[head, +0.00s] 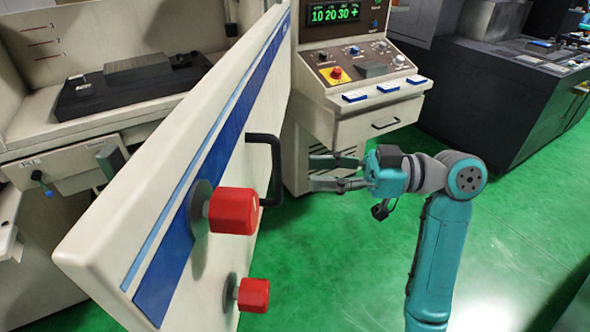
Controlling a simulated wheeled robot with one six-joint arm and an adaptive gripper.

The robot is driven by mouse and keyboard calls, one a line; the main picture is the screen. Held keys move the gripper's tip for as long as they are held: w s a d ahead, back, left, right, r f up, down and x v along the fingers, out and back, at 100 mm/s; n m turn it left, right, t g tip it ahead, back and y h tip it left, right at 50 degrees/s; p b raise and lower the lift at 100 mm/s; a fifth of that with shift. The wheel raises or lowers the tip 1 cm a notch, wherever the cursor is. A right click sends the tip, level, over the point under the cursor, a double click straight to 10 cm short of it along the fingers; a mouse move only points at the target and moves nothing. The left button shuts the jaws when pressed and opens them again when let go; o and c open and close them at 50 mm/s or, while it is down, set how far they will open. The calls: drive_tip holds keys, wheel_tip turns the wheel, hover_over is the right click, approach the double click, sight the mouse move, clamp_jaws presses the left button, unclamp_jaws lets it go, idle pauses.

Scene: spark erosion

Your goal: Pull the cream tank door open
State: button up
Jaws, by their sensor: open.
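The cream tank door (185,140) fills the left middle of the head view and stands swung out from the machine, with a clear gap behind it. It has a blue stripe, a black bar handle (277,172) and two red knobs, one upper (232,211) and one lower (253,295). My gripper (312,172) is open and empty, its fingers pointing left toward the handle. It appears a short way right of the handle, apart from it; the exact depth gap is hard to tell. No part of the handle is hidden by my gripper.
Behind the door is the machine's work area with a dark block (130,85). A control cabinet (360,75) with a green display and a drawer stands behind my gripper. A dark grey machine (490,90) is at the right. Green floor (330,270) is clear between door and arm.

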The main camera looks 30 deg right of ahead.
drive_tip(key=shift+v, duration=2.05)
